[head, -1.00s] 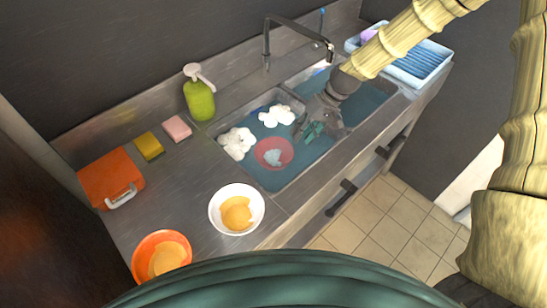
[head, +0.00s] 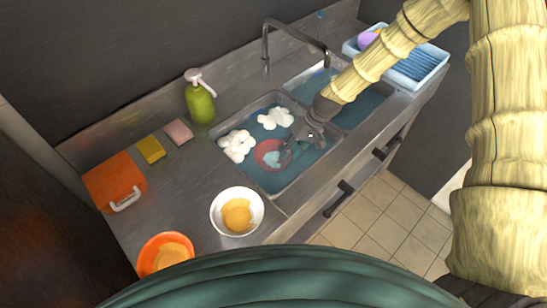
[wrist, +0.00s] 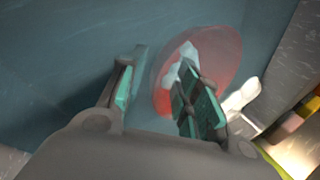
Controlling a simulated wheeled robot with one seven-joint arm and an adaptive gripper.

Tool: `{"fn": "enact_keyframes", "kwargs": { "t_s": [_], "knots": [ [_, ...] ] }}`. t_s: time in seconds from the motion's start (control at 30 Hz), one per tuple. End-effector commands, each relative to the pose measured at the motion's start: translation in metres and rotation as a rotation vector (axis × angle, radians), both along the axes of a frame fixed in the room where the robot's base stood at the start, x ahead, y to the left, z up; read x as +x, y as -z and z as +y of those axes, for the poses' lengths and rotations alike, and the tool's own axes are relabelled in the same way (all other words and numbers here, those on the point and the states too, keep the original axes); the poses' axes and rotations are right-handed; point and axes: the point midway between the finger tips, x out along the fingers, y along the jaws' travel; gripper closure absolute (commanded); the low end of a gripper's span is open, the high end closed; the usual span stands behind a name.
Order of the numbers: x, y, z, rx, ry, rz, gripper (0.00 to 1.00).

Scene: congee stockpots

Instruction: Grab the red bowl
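The red bowl (head: 262,148) sits in the water of the left sink basin. It shows in the wrist view (wrist: 226,58) as a translucent red rim with a pale bluish patch inside. My gripper (head: 287,157) is low over the basin at the bowl's right side in the head view. In the wrist view my gripper (wrist: 160,80) is open. One finger overlaps the bowl's near side and the other lies outside the bowl, over water. The gap between the fingers holds nothing solid that I can see. I cannot tell whether a finger touches the rim.
White foam clumps (head: 238,146) float left of and behind the bowl. A faucet (head: 296,38) arches over the sink. A green soap bottle (head: 200,103), a white bowl (head: 237,211), an orange bowl (head: 165,252) and an orange box (head: 115,182) stand on the counter.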

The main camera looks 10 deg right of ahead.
Motion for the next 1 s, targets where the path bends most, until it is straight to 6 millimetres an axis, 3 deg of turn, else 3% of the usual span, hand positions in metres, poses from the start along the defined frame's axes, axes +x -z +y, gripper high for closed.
{"fn": "enact_keyframes", "kwargs": {
  "t_s": [0.23, 0.53, 0.73, 1.0],
  "knots": [
    [-0.001, 0.014, 0.007, 0.001, 0.000, 0.000, 0.67],
    [0.000, 0.016, 0.008, 0.000, 0.000, -0.001, 0.67],
    [0.000, 0.016, 0.008, 0.000, 0.000, -0.001, 1.00],
    [0.000, 0.016, 0.008, 0.000, 0.000, -0.001, 1.00]
  ]
}}
